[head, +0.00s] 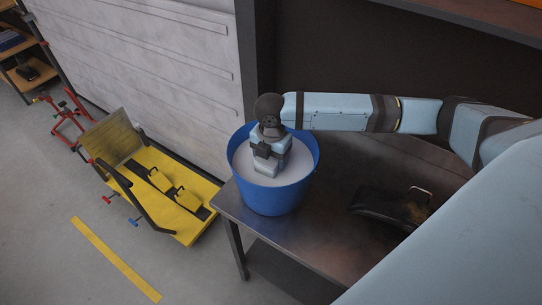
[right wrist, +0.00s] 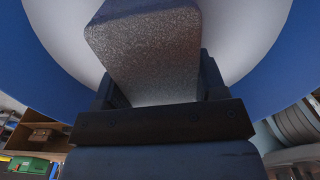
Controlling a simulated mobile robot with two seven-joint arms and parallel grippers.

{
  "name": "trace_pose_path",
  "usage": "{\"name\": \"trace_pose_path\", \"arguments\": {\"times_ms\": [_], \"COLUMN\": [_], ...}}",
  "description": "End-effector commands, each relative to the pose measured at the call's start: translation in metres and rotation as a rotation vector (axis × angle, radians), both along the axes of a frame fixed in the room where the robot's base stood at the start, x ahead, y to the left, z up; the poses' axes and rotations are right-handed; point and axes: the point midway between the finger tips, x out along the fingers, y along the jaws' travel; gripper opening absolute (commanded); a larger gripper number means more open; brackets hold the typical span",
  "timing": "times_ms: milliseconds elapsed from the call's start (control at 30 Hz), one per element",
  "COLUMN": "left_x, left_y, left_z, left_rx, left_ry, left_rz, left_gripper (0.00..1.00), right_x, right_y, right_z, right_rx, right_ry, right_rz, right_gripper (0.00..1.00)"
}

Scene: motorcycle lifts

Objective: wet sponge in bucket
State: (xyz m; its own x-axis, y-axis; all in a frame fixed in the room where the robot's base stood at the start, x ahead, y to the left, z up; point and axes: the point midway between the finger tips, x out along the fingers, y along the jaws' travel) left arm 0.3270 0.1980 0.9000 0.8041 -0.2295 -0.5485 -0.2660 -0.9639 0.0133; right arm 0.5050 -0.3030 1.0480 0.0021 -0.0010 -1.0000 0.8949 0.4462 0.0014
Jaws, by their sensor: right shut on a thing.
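A blue bucket (head: 272,200) stands at the left end of a dark metal table. A pale grey-white surface shows inside it. My right gripper (head: 266,160) points down inside the bucket's rim. In the right wrist view it is shut on a grey speckled block, the sponge (right wrist: 150,58). The sponge is over or at the pale surface; I cannot tell if it touches. My left gripper is not in view.
The table (head: 325,240) has a dark motorcycle seat-like thing (head: 392,206) to the right of the bucket. A yellow lift (head: 165,190) stands on the floor at left, with a red stand (head: 68,122) behind it. A grey shutter door (head: 150,70) is behind.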

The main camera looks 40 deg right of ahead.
Motion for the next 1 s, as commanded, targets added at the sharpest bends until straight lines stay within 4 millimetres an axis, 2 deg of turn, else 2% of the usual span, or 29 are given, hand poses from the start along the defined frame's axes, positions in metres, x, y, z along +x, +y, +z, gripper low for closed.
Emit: {"name": "trace_pose_path", "arguments": {"times_ms": [367, 700, 1000], "left_x": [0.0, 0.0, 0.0], "left_y": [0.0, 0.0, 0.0], "left_z": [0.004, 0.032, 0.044], "left_rx": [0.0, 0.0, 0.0], "left_ry": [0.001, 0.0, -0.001], "left_rz": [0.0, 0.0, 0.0], "left_gripper": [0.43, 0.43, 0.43], "right_x": [-0.001, -0.001, -0.001], "right_y": [0.0, 0.0, 0.0], "right_z": [0.002, 0.027, 0.05], "right_rx": [-0.001, -0.001, 0.0], "right_ry": [0.004, 0.002, 0.001], "right_rz": [0.0, 0.0, 0.001], "right_gripper": [0.46, 0.46, 0.46]}}
